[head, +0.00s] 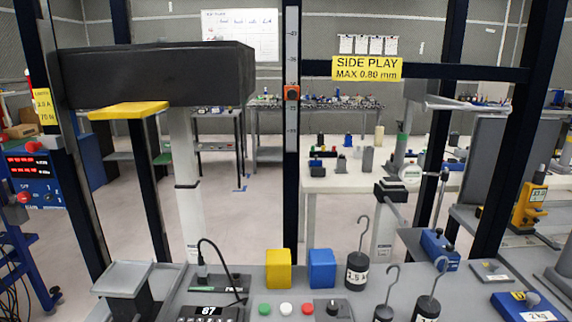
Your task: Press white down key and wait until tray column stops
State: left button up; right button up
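A white key (286,309) sits on the grey panel at the bottom, between a green key (264,309) and a red key (307,309). Nothing touches it. A small grey tray (123,278) stands on a dark post (132,303) at the lower left. A taller pale column (187,190) rises behind the panel, below a long dark box (155,77); I cannot tell which of the two is the tray column. Neither of my grippers is in view.
A black knob (333,308) is right of the red key. A yellow block (278,269) and a blue block (321,268) stand behind the keys. Hooked weights (356,272) stand to the right. A cabled black device (217,290) lies left of the keys. Dark uprights (291,190) frame the bench.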

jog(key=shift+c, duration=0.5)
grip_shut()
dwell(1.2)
